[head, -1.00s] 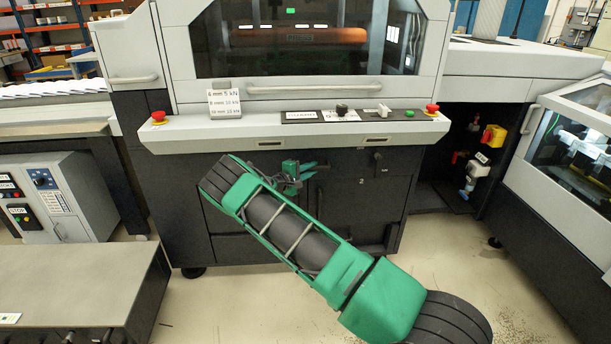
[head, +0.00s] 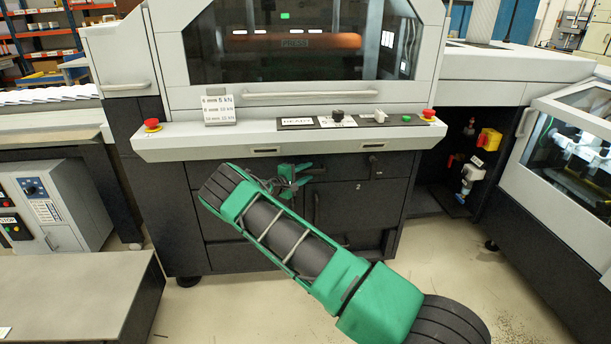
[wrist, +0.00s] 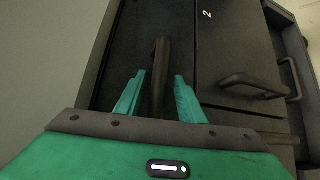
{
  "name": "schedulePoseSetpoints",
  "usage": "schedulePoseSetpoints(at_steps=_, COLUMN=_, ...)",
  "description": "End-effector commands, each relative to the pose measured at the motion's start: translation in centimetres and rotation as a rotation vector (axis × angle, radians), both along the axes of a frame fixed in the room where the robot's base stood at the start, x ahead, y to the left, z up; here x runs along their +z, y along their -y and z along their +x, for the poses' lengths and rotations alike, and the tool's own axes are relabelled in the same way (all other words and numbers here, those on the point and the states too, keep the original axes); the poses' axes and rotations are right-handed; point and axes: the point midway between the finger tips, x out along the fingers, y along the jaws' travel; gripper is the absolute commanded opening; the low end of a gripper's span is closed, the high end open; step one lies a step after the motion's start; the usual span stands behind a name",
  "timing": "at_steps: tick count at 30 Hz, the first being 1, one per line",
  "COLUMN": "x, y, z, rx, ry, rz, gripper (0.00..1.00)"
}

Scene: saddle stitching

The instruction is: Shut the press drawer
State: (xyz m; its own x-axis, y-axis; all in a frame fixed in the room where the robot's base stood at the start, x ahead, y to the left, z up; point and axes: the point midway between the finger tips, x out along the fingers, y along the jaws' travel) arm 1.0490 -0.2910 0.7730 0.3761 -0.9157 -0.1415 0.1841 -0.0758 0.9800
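The press (head: 400,140) fills the middle of the head view. Its dark lower front holds a panel marked 2 (head: 359,187), with a dark vertical handle (head: 317,207) to its left. My gripper (head: 297,174) is in front of this lower front, with green fingers. In the wrist view my gripper (wrist: 157,90) is open, and a dark upright handle (wrist: 158,70) shows between its fingers with gaps on both sides. To the right is the panel marked 2 (wrist: 225,40), with a bar handle (wrist: 253,87) at its lower part. My arm hides much of the lower front, so how far any drawer stands out is unclear.
The press ledge (head: 220,140) with red stop buttons lies above my gripper. A grey table (head: 75,290) stands at the lower left and a glass-topped machine (head: 560,200) at the right. The floor (head: 480,280) at the lower right is clear.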

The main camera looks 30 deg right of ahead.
Motion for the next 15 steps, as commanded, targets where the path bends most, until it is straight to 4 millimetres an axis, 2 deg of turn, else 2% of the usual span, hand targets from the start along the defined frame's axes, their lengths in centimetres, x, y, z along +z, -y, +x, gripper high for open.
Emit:
schedulePoseSetpoints(at_steps=8, x=0.2, y=-0.5, z=-0.2, rx=-0.001, ry=0.001, rz=-0.001, gripper=0.36)
schedulePoseSetpoints(at_steps=15, x=0.6, y=-3.8, z=-1.4, rx=0.001, ry=0.000, rz=-0.001, gripper=0.36)
